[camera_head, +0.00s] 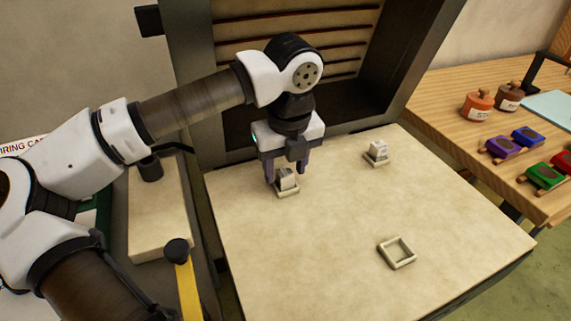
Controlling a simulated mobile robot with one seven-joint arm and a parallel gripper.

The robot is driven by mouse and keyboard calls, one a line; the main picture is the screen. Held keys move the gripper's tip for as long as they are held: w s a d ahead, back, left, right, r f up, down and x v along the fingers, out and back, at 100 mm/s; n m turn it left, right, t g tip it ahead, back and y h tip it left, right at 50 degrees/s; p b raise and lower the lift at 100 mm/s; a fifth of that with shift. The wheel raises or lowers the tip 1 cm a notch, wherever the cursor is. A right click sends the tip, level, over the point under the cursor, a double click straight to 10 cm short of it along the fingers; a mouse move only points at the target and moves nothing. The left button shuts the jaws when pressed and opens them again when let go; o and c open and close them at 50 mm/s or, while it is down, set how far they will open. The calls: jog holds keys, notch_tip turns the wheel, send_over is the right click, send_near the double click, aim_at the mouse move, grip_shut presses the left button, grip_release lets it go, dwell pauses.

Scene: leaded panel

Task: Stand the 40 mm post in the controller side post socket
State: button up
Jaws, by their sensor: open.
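My gripper (287,174) points down over the pale board, its two fingers apart and open. A short pale post (287,182) stands between or just behind the fingertips, in a square socket (288,192); I cannot tell if the fingers touch it. The post looks slightly tilted and its top is partly hidden by my gripper. A second pale post (379,147) with a marking stands in another square socket (377,160) at the back right. A third square socket (397,252) at the front right is empty. I cannot read which post is 40 mm.
The pale board (330,230) is otherwise clear. A dark kiln-like frame with orange-brown bars (290,20) rises behind it. A wooden table (440,120) at right holds two labelled jars (477,104) and several coloured blocks (500,148). A yellow handle (186,280) stands at the front left.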

notch_tip(320, 180, up, 12)
jog(key=s, duration=0.1)
jog(key=shift+s+d+b, duration=0.15)
jog(key=shift+d+b, duration=0.15)
jog(key=shift+b, duration=0.05)
jog(key=shift+s+f, duration=0.1)
